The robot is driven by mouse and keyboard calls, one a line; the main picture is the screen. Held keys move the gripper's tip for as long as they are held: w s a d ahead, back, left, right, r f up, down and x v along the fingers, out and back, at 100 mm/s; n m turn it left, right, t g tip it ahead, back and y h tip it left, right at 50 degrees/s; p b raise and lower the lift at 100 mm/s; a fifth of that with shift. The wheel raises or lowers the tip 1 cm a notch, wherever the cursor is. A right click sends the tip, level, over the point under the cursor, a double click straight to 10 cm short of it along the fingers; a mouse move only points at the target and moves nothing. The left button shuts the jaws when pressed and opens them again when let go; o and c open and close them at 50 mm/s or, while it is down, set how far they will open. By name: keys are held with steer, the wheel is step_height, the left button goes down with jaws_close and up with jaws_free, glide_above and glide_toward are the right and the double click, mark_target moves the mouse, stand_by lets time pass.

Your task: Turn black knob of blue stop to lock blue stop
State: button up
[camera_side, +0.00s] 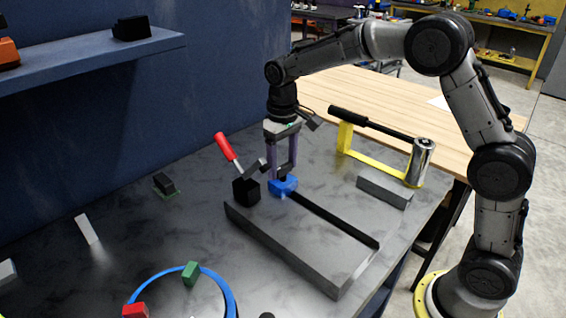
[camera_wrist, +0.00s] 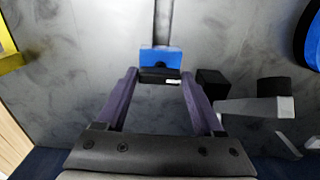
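The blue stop (camera_side: 284,187) sits on the dark slot of the grey fixture, near its far end. It also shows in the wrist view (camera_wrist: 160,57). Its black knob (camera_wrist: 160,76), with a small white mark, is on the stop's near side in the wrist view. My gripper (camera_side: 282,174) points down over the stop, with its purple fingers apart. In the wrist view the fingertips (camera_wrist: 159,75) are on either side of the knob, very near it. Whether they touch it is hard to tell.
The grey fixture (camera_side: 305,252) extends toward the front right. A yellow frame with a black handle (camera_side: 372,124) stands behind right. A blue ring (camera_side: 229,293) lies front left.

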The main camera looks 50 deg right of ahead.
mark_target(283, 166)
steer(key=o, duration=0.3)
step_height(283, 166, up, 14)
steer(key=shift+f, duration=0.1)
stand_by(0.5)
